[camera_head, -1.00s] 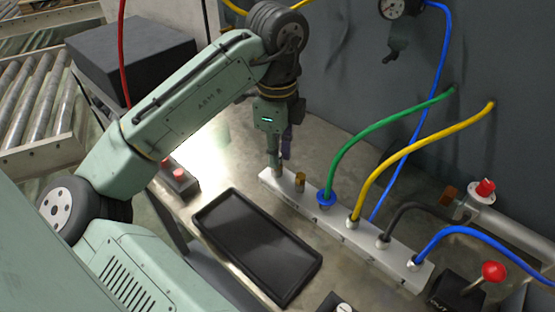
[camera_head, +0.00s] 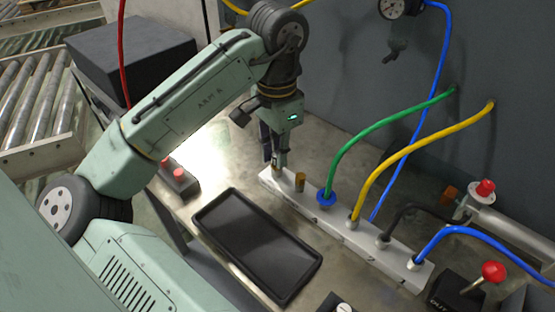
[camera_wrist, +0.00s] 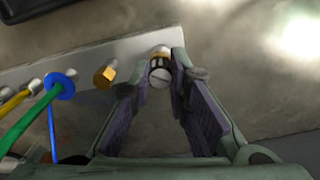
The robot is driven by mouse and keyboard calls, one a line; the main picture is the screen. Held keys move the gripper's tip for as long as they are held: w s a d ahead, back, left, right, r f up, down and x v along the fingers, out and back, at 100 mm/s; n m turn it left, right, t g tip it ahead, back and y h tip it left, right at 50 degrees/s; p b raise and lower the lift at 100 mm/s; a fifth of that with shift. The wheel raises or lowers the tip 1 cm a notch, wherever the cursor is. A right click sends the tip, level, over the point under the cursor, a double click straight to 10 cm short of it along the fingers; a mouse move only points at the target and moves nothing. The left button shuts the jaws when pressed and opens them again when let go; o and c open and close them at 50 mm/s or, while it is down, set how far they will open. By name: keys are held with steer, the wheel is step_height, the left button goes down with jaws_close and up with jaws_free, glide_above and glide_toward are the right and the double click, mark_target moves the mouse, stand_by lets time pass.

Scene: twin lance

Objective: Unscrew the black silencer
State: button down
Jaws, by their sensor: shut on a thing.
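The black silencer (camera_wrist: 159,76), with a slotted round end and a brass-coloured base, is between my fingertips in the wrist view. It is at the end of the pale manifold bar (camera_wrist: 60,62); the bar also shows in the head view (camera_head: 322,217). My gripper (camera_head: 279,160) points down at the bar's far left end and is shut on the silencer. In the head view my fingers mostly hide the silencer. A brass silencer (camera_head: 300,181) stands upright beside it on the bar; it also shows in the wrist view (camera_wrist: 104,76).
Blue (camera_head: 327,193), green, yellow and black hoses rise from the bar to the right. A black tray (camera_head: 257,245) lies in front of the bar. A red-button box (camera_head: 178,178) is at the left.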

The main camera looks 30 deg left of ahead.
steer(key=n, duration=0.3)
steer(key=shift+w+r, duration=0.1)
steer(key=n, duration=0.4)
steer(key=shift+n, duration=0.4)
steer(key=n, duration=0.6)
steer(key=c, duration=1.7)
jaws_free()
steer(key=shift+o, duration=0.2)
